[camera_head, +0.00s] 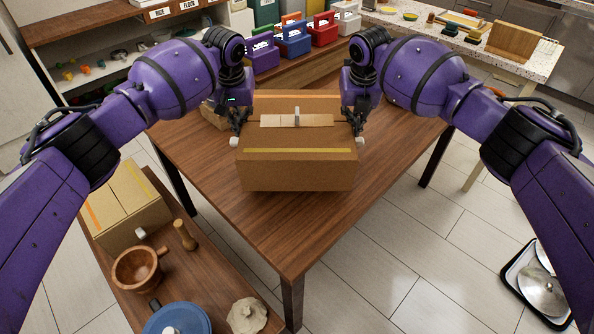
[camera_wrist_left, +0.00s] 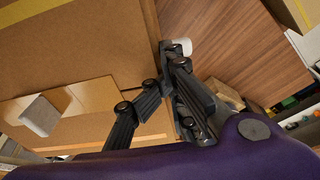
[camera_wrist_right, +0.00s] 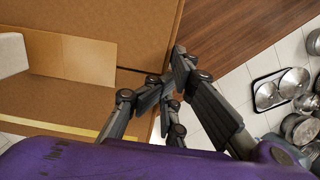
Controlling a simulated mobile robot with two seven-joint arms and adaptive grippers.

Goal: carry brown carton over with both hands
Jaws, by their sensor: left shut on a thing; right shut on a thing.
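The brown carton (camera_head: 300,172) is upright over the wooden table, with a yellow stripe and a pale tape strip with a small grey piece on top. Whether its base touches the table is hard to tell. My left gripper (camera_head: 237,132) is shut at the carton's left side, and my right gripper (camera_head: 359,132) is shut at its right side. A small white piece shows by each set of fingertips. The carton also fills much of the left wrist view (camera_wrist_left: 90,40) and right wrist view (camera_wrist_right: 100,15). The exact finger contact is partly hidden.
The wooden table (camera_head: 400,140) has bare room left and right of the carton. A small box (camera_head: 214,117) sits behind my left gripper. A low bench at lower left holds another carton (camera_head: 125,205), a wooden mortar (camera_head: 138,268) and a blue lid (camera_head: 178,319). Colored caddies (camera_head: 293,38) stand behind.

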